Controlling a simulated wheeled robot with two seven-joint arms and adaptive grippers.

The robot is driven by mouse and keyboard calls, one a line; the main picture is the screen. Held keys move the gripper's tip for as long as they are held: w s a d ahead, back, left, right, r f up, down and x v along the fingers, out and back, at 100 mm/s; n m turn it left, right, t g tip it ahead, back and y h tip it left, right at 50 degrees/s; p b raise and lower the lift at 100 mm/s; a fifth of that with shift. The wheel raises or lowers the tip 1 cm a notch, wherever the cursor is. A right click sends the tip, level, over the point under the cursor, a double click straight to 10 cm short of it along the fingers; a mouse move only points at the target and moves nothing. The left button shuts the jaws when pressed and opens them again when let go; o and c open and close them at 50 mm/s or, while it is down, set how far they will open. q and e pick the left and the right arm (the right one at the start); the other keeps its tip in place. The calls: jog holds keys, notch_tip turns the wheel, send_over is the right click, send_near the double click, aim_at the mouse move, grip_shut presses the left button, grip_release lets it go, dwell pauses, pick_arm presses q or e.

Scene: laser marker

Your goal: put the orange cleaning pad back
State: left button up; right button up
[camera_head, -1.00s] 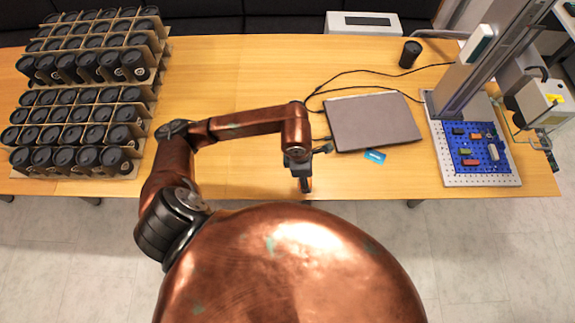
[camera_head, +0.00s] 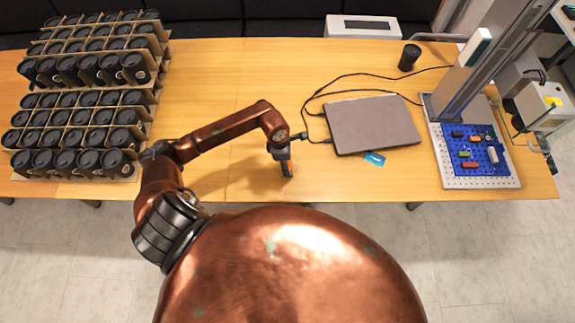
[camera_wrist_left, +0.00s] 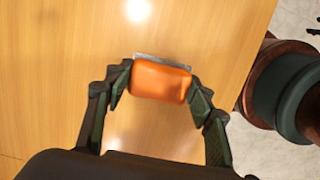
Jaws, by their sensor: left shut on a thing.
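The orange cleaning pad (camera_wrist_left: 160,82) is a small orange block with a grey edge on its far side. In the left wrist view it sits between the two fingers of my left gripper (camera_wrist_left: 158,88), which is shut on it. In the head view my left gripper (camera_head: 285,165) points down near the table's front edge, left of the laptop, with a bit of the orange pad (camera_head: 289,166) showing. I cannot tell whether the pad touches the table. My right gripper is not in view.
The wooden table (camera_head: 225,95) is clear around the gripper. A closed laptop (camera_head: 372,123) with cables and a blue card (camera_head: 374,158) lie to its right. The marker stand holds a blue tray (camera_head: 477,165) of blocks. Racks of black cups (camera_head: 70,160) stand at left.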

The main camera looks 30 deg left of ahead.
pick_arm(q)
jog(key=shift+f, duration=0.9)
jog(key=shift+f, duration=0.1)
jog(key=o, duration=1)
jog(key=r, duration=0.4)
jog(key=a+r, duration=0.1)
jog(key=r, duration=0.3)
jog(key=s+r, duration=0.1)
jog(key=r, duration=0.3)
jog(key=shift+a+r, duration=0.1)
jog(key=shift+a, duration=0.1)
